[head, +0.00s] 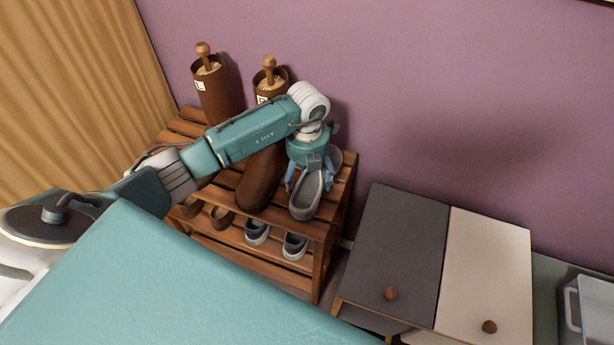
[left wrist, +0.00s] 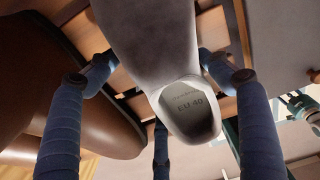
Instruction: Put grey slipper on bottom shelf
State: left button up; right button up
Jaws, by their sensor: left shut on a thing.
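The rack's lower shelf (head: 252,262) holds brown shoes (head: 221,216) at the left and a pair of dark sneakers with pale soles (head: 295,246) at the right. My right gripper is not in view.
A cabinet with a dark lid (head: 395,250) and a cream lid (head: 487,265) stands right of the rack. A clear bin (head: 595,310) is at the far right.

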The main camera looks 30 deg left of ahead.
pick_arm(q)
jog(key=shift+f, duration=0.15)
jog(key=o, duration=1.2)
